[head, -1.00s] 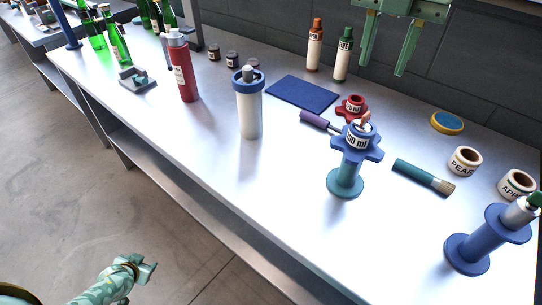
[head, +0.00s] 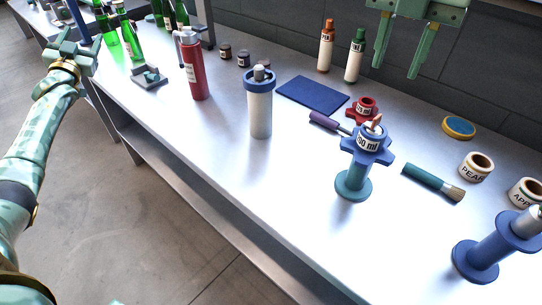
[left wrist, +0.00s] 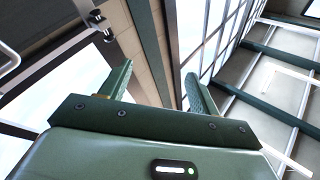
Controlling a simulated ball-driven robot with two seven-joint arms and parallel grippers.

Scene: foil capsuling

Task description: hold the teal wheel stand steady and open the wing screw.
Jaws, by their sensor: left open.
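The teal wheel stand (head: 352,187) stands upright on the bench, right of the middle in the head view. It has a round teal foot and a blue lobed wheel (head: 381,157) with a "30 ml" label on top. A small copper-coloured piece (head: 376,122) sticks up from its top; I cannot tell whether it is the wing screw. My left gripper (head: 72,43) is open and empty at the upper left, far from the stand. Its spread fingers show in the left wrist view (left wrist: 158,85), against windows and ceiling. My right gripper (head: 396,55) hangs open and empty at the top, behind and above the stand.
A white cylinder with a blue collar (head: 260,113) and a red bottle (head: 197,80) stand left of the stand. A red lobed piece (head: 364,110), purple-handled tool (head: 323,121) and brush (head: 430,181) lie close by. A blue spool stand (head: 485,262) is at the right. The front edge is clear.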

